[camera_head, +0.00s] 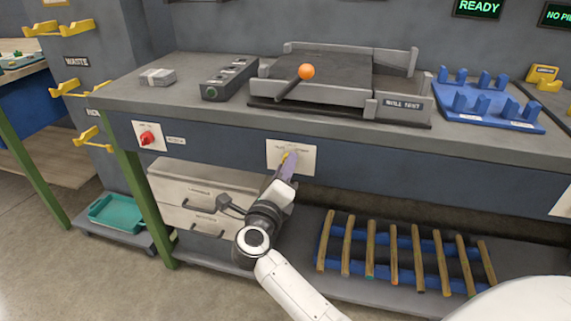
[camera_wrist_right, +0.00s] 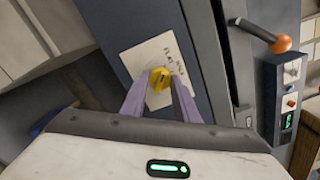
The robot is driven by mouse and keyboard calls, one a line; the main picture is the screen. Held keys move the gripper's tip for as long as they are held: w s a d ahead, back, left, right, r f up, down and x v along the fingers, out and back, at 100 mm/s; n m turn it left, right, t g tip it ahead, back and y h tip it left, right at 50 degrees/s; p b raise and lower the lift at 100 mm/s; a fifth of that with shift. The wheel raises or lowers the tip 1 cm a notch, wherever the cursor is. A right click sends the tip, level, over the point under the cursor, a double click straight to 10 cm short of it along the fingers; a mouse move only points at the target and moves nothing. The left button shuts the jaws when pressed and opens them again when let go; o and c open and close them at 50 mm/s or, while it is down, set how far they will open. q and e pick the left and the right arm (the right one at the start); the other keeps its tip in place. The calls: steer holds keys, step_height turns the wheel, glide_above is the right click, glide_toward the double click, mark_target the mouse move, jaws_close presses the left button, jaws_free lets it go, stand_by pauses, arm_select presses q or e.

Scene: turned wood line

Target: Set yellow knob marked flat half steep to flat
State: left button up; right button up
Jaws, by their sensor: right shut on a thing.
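The yellow knob (camera_wrist_right: 159,79) sits on a white plate (camera_wrist_right: 146,58) with dark lettering, on the front panel of the bench. In the head view the plate (camera_head: 305,160) is below the bench top, and only a bit of the yellow knob (camera_head: 284,156) shows behind my gripper. My right gripper (camera_wrist_right: 160,90) is shut on the knob, one purple finger on each side. It also shows in the head view (camera_head: 288,163). The lettering is too small to read fully, so I cannot tell which mark the knob points at. My left gripper is not in view.
A red switch (camera_head: 147,138) is on the same panel at the left. A lever with an orange ball (camera_head: 306,72) stands on the bench top above. Drawers (camera_head: 190,195) and a rack of wooden rods (camera_head: 395,250) are below. A teal tray (camera_head: 117,212) lies at lower left.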

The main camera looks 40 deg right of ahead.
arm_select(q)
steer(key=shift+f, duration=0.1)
arm_select(e)
steer(key=shift+f, duration=0.1)
steer(key=o, duration=1.1)
steer(key=shift+c, duration=0.2)
steer(key=shift+a, duration=0.1)
